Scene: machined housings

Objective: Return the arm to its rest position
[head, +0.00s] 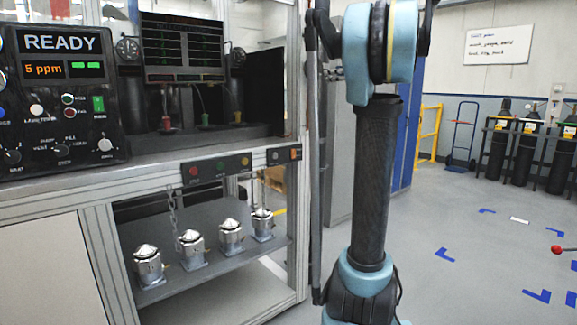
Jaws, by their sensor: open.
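My arm stands upright right of the middle in the head view, with a black tube link and light blue joints. It rises out of the top of the picture. My gripper is not in view. Several silvery machined housings with cone-shaped tops (191,247) stand in a row on the grey shelf (205,277) of the bench at the left. My arm is to the right of them, apart from them in the picture.
A control panel (63,130) reading READY and 5 ppm is at the left. The metal-framed bench (100,262) fills the left side. Gas cylinders (497,150), a blue hand truck (461,135) and a yellow frame (430,133) stand at the back right. The floor (470,270) at right is mostly clear.

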